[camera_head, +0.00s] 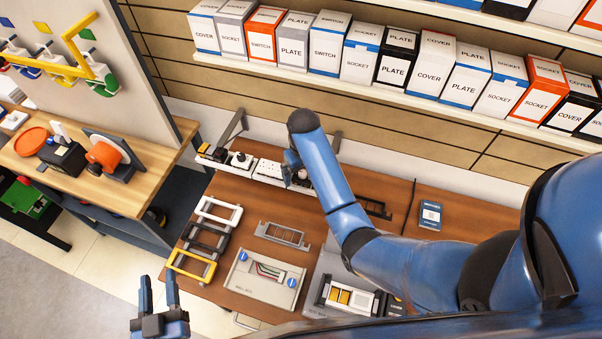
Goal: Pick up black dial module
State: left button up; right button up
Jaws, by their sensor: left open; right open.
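A row of modules stands along the back of the brown table. One has a dark round knob (240,158) on a white base; I cannot tell for sure whether it is the black dial module. A white socket module (268,170) is to its right. My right gripper (291,166) is at the right part of this row, pointing down; its forearm hides much of what is under it, and a dark part shows beside its fingers. My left gripper (158,291) is open and empty, with two blue fingers pointing up, left of the table's front.
White, black and yellow frames (193,263) lie at the table's left. A grey box with wires (264,281) and a panel with yellow modules (350,297) are in front. A blue box (430,214) lies at right. A shelf of boxes (385,91) runs above.

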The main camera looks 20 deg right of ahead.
jog(key=shift+w+f, duration=0.55)
jog(key=shift+f, duration=0.1)
jog(key=shift+s+r, duration=0.2)
jog(key=shift+s, duration=0.1)
jog(key=shift+s+r, duration=0.25)
jog(key=shift+s, duration=0.25)
jog(key=c, duration=0.5)
jog(key=shift+c, duration=1)
jog(key=shift+w+f, duration=0.15)
jog(key=shift+w, duration=0.1)
jog(key=c, duration=0.4)
pick_arm(q)
jog(key=shift+w, duration=0.1)
